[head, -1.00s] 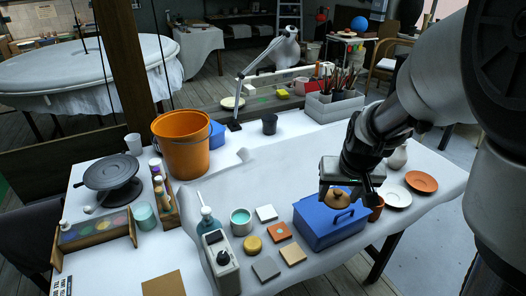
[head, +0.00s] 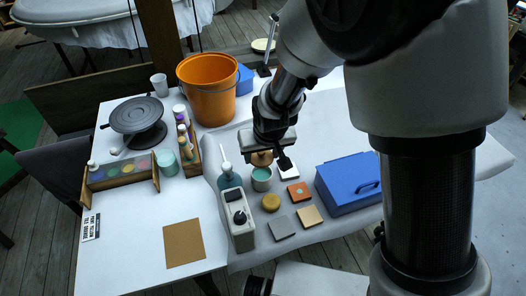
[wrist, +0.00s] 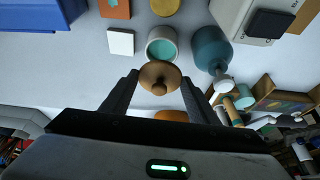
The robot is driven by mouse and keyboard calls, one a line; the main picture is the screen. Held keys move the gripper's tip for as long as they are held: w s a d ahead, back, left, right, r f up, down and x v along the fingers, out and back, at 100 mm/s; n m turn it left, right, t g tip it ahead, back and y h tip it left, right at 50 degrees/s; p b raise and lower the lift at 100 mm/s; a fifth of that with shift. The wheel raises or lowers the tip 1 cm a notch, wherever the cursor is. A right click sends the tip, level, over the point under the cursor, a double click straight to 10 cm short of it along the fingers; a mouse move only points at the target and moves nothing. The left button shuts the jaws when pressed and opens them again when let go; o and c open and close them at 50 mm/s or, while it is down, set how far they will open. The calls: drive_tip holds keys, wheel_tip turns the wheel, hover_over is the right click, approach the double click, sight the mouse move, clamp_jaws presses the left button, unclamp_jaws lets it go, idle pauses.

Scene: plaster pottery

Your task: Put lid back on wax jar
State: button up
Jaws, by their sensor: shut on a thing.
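The round brown lid (wrist: 160,78) with a small knob is between the two fingertips of my gripper (wrist: 160,76) in the wrist view. My gripper (head: 269,158) is shut on the lid, which shows partly under it in the head view (head: 261,159). The open jar (head: 262,182), pale with teal contents, stands on the white cloth just under and in front of the lid. In the wrist view the jar (wrist: 161,47) lies just beyond the lid, and the lid's edge overlaps its near rim. The gap in height between them is hard to tell.
A blue-green bottle (head: 229,187) stands close left of the jar, with a grey device (head: 238,225) before it. Several tiles, including an orange one (head: 299,192), and a yellow disc (head: 271,202) lie around. A blue box (head: 348,190) is at right, an orange bucket (head: 208,95) behind.

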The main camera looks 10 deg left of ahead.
drive_tip(key=shift+f+b, duration=1.95)
drive_tip(key=shift+f, duration=0.85)
drive_tip(key=shift+f+b, duration=0.15)
drive_tip(key=shift+b, duration=0.25)
drive_tip(key=o, duration=1.6)
drive_tip(key=shift+r+p, duration=2.55)
drive_tip(key=shift+r, duration=1)
clamp_jaws()
